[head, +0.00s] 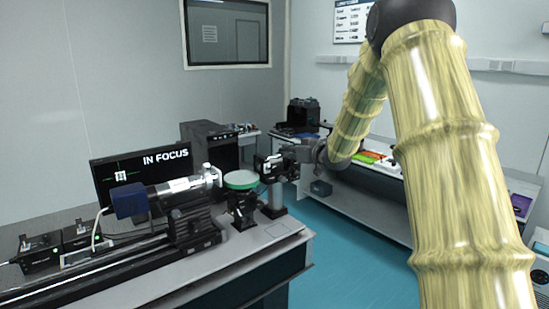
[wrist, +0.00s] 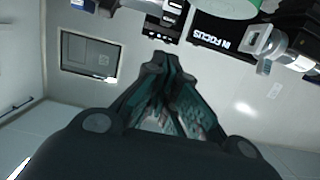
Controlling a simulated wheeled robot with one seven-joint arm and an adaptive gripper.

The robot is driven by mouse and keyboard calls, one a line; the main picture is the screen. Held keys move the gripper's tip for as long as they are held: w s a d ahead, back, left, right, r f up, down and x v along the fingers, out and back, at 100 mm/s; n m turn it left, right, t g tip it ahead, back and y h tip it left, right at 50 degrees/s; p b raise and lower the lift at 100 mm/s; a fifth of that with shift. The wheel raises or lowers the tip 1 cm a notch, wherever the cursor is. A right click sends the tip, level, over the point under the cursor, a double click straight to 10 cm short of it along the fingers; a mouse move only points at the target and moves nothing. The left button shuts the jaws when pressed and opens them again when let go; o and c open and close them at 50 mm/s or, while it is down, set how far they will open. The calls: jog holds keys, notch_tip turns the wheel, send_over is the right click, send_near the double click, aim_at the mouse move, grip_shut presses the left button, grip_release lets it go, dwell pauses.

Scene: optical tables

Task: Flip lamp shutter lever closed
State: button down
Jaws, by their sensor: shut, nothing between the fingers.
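The lamp (head: 130,201) seems to be the dark blue housing with a silver barrel on the rail, at the left of the head view. A pale upright piece with a small knob, possibly the shutter lever (head: 207,168), stands at the barrel's right end. A metal bracket with a hole (wrist: 262,42), likely the same end, shows at the upper right of the wrist view. I cannot tell the lever's position. My gripper (head: 264,163) is right of the lamp, beyond the green disc, apart from the lever. Its fingers (wrist: 172,62) are together and empty in the wrist view.
A green-rimmed disc (head: 241,180) on a black mount stands between the lamp and my gripper. A monitor (head: 140,170) reading "IN FOCUS" stands behind the lamp. Small black boxes (head: 38,252) sit at the table's left. Blue floor (head: 345,250) lies clear to the right.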

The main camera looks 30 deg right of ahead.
jog(key=shift+w, duration=0.1)
jog(key=p, duration=0.4)
send_over(272, 167)
jog(key=w+d, duration=0.1)
jog(key=shift+f, duration=0.9)
jog(key=shift+w+f, duration=0.2)
jog(key=shift+s+f+p, duration=0.5)
jog(key=shift+f, duration=0.35)
jog(key=shift+s+f+p, duration=0.45)
jog(key=shift+f, duration=0.35)
